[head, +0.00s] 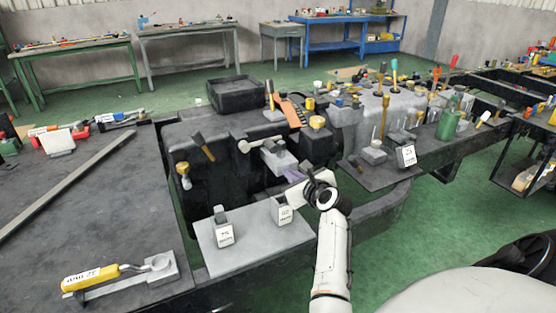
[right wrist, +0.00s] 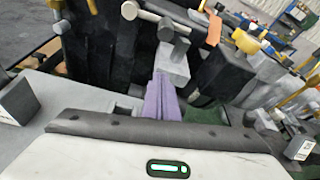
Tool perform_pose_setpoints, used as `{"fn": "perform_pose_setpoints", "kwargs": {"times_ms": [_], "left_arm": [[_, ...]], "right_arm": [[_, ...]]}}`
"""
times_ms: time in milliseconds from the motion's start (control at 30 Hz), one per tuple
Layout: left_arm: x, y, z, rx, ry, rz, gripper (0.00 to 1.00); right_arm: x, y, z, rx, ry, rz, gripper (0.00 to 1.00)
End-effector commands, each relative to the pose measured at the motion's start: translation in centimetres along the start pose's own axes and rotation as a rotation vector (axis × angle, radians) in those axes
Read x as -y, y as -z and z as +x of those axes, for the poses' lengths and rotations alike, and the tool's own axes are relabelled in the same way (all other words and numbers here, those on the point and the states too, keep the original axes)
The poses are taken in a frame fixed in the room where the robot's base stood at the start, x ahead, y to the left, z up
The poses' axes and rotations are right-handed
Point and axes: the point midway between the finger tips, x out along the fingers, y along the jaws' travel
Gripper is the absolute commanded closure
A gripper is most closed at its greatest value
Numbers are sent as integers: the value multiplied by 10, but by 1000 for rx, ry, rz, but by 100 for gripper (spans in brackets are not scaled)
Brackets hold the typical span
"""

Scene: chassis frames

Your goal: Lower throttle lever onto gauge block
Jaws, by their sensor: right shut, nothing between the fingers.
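A grey lever (head: 262,143) with a round knob at its left end sticks out over the front of the dark machine; I take it for the throttle lever. It also shows at the top of the right wrist view (right wrist: 152,17). A light grey block (head: 281,160) sits just below its right end, and also shows in the right wrist view (right wrist: 173,63); it may be the gauge block. I cannot tell whether lever and block touch. My right gripper (head: 289,174) has purple fingers, shut and empty, just in front of the block (right wrist: 162,84). My left gripper is out of view.
A pale plate (head: 250,250) in front carries two labelled blocks (head: 223,233) (head: 284,211). A third labelled block (head: 405,156) stands on the right shelf. A yellow-handled tool (head: 92,277) lies at front left. Knobs and levers crowd the machine top. The left table is mostly clear.

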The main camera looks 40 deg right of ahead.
Motion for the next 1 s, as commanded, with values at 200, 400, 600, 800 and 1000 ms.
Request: {"fn": "perform_pose_setpoints", "kwargs": {"times_ms": [200, 400, 600, 800, 1000], "left_arm": [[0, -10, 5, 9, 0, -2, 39], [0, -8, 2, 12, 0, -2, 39], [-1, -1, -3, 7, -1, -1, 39], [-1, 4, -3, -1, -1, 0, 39], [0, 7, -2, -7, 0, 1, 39]], "right_arm": [[1, 1, 45, 0, 1, -5, 100], [1, -15, 62, 4, 2, -5, 100], [0, -34, 54, 0, 1, -6, 100], [0, -38, 53, 0, 1, -5, 100], [0, -38, 53, 0, 1, -6, 100]]}}
